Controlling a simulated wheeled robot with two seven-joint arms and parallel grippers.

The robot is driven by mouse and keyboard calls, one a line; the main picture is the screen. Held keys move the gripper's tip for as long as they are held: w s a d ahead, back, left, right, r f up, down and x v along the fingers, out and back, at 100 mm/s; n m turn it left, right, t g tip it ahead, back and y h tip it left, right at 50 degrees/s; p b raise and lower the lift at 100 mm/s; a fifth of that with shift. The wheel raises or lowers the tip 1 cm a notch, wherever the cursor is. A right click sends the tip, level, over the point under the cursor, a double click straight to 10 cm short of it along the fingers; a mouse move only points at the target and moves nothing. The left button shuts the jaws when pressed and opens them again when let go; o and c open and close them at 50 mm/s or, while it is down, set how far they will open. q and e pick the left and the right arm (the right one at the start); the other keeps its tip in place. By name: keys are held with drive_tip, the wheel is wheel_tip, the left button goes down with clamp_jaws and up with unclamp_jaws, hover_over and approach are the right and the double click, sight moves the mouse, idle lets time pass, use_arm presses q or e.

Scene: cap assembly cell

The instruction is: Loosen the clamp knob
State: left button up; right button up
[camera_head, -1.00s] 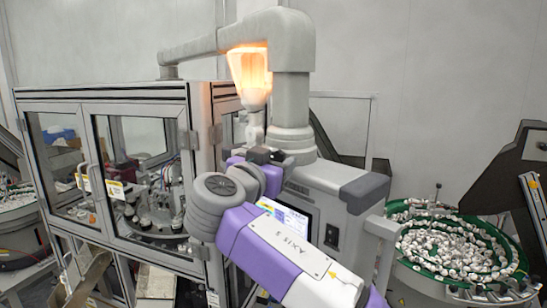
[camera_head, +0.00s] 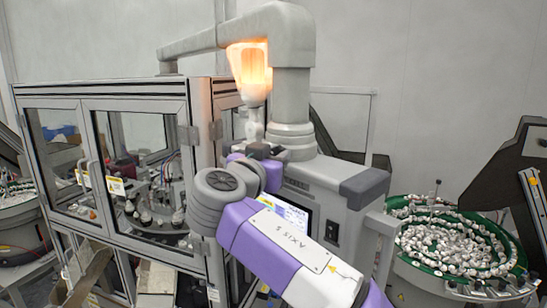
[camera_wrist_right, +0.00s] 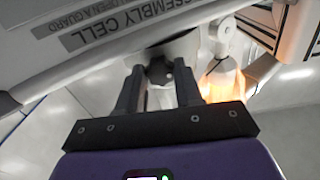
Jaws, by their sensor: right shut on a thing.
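My right gripper (camera_wrist_right: 158,82) shows in the right wrist view with its two dark fingers standing on either side of a small dark knob (camera_wrist_right: 158,72). It is shut on this knob, which sits in front of a pale block or mount. In the head view the right gripper (camera_head: 268,150) is at the grey column beside the cell, below the glowing orange lamp. My purple and grey wrist hides much of it there, and the knob cannot be made out in that view. My left gripper is not in view.
A glass-doored assembly cell (camera_head: 140,91) stands at left. The grey column (camera_head: 291,95) carries an overhead arm and the glowing lamp (camera_head: 250,72). A round feeder bowl (camera_head: 440,250) full of small white parts stands at right. A small screen (camera_head: 292,213) shows behind my right arm.

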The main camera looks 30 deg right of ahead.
drive_tip(key=n+p, duration=0.1)
drive_tip(key=n, duration=1.2)
idle(0.5)
drive_tip(key=o, duration=1)
drive_tip(key=shift+s, duration=0.1)
drive_tip(key=shift+o, duration=0.2)
drive_tip(key=b+v, duration=0.2)
drive_tip(key=v, duration=0.5)
drive_tip(key=shift+s+a, duration=0.2)
